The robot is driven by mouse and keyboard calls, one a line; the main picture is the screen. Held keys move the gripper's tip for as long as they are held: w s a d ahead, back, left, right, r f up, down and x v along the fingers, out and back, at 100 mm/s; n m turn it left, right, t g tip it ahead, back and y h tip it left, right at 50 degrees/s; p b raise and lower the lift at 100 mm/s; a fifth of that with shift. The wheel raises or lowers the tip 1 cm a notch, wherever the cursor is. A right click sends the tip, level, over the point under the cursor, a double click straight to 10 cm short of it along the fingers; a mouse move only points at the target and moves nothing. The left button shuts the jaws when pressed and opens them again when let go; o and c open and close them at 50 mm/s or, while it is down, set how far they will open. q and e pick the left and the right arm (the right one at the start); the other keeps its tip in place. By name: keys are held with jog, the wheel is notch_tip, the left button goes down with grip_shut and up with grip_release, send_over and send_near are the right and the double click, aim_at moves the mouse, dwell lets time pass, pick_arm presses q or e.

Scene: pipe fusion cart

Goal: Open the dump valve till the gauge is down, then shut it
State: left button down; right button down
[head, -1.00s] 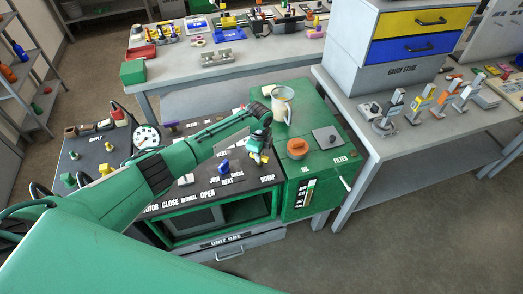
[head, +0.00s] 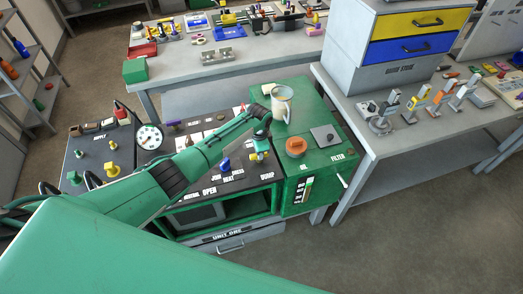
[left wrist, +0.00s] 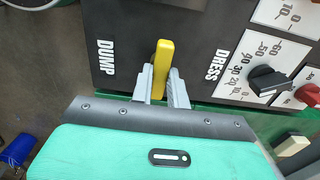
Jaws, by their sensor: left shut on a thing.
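The yellow dump valve handle (left wrist: 161,68) stands beside the word DUMP on the dark panel in the left wrist view. My left gripper (left wrist: 164,88) is shut on it, one grey finger on each side. In the head view my left gripper (head: 260,146) is over the panel's right end, above the DUMP label, and mostly hides the handle. The round white gauge (head: 149,137) stands at the panel's back left; its needle is too small to read. My right gripper is not in view.
A blue knob (head: 225,164) is left of the gripper. A black dial knob (left wrist: 268,80) shows in the left wrist view. The green filter box on the right carries a mug (head: 282,104) and an orange cap (head: 296,146). Yellow knobs (head: 112,170) are on the supply panel.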

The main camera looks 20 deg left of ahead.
pick_arm(q)
jog(key=shift+s, duration=0.1)
dwell(0.4)
jog(key=c, duration=1.4)
grip_release()
jog(key=shift+a, duration=0.1)
jog(key=shift+o, duration=0.2)
jog(key=shift+r, duration=0.1)
jog(key=shift+r, duration=0.6)
notch_tip(320, 180, up, 13)
jog(key=b, duration=0.2)
jog(key=shift+f+b, duration=0.15)
jog(key=shift+b, duration=0.25)
jog(key=shift+s, duration=0.1)
